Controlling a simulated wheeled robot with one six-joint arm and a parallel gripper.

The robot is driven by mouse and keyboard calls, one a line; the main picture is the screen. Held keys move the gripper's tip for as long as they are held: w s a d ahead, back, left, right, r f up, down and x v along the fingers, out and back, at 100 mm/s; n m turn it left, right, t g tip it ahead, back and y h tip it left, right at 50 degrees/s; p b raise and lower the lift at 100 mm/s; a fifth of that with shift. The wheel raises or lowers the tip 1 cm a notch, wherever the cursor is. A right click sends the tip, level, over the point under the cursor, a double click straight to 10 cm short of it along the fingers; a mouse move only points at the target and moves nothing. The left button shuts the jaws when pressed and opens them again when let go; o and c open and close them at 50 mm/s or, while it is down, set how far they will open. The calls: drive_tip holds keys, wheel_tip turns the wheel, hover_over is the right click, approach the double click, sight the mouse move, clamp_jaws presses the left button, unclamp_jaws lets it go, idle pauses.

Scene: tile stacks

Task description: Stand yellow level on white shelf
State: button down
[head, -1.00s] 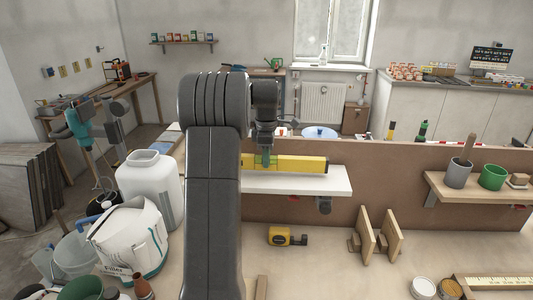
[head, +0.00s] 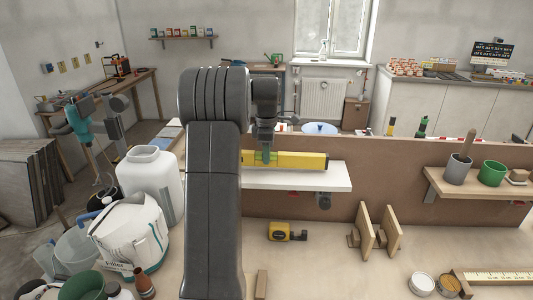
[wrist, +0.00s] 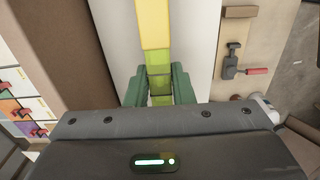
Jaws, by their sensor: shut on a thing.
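The yellow level (head: 300,161) lies lengthwise along the white shelf (head: 335,178), on its long edge and about horizontal. It looks to be at or just above the shelf top; I cannot tell whether it touches. My gripper (head: 265,158) comes down from above and is shut on the level, left of its right end. In the wrist view the green fingers (wrist: 159,88) stand on both sides of the level (wrist: 154,25), with the white shelf (wrist: 196,45) beneath. The level's left part is hidden behind my arm in the head view.
A brown board (head: 390,180) stands behind the white shelf. A wooden shelf (head: 450,190) with a grey cup and a green cup (head: 492,173) is at the right.

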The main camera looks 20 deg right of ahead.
drive_tip(key=shift+f+b, duration=0.3)
drive_tip(key=shift+f, duration=0.5)
idle(0.4)
drive_tip(key=c, duration=1.2)
unclamp_jaws()
drive_tip(key=shift+o, duration=0.2)
drive_tip(key=shift+r, duration=0.1)
wheel_tip(320, 180, up, 14)
drive_tip(key=b, duration=0.1)
drive_tip(key=shift+f, duration=0.2)
wheel_tip(320, 180, down, 13)
drive_tip(key=shift+p, duration=0.65)
drive_tip(key=shift+f, duration=0.1)
